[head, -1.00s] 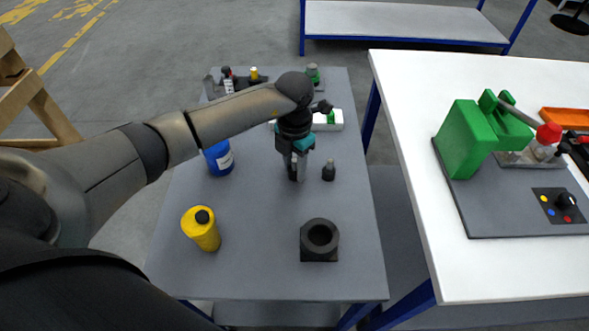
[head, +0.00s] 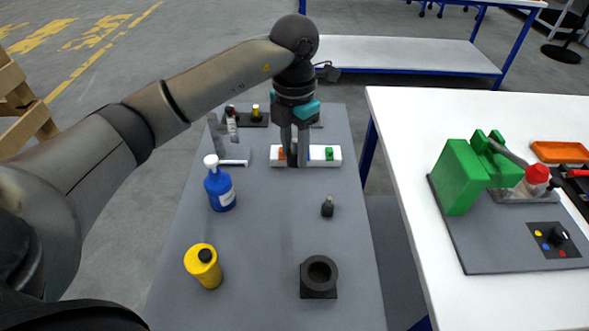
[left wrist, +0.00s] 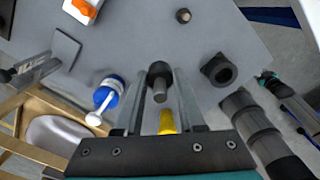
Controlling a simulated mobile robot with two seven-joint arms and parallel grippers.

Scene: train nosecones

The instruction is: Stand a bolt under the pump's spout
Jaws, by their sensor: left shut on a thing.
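My left gripper (head: 293,160) is shut on a dark bolt, held up in the air over the far half of the grey table. The left wrist view shows that bolt (left wrist: 160,82) between the fingertips, its wide head away from the camera. The pump is a blue bottle (head: 221,192) with a white spout, standing left of and nearer than my gripper; it also shows in the left wrist view (left wrist: 107,97). Another small dark piece, probably a bolt (head: 327,208), stands upright on the table.
A yellow bottle (head: 203,267) and a black block with a round hole (head: 319,278) stand near the front. A white tray (head: 262,155) lies behind my gripper. A white table (head: 400,140) with a green machine (head: 462,175) is at right.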

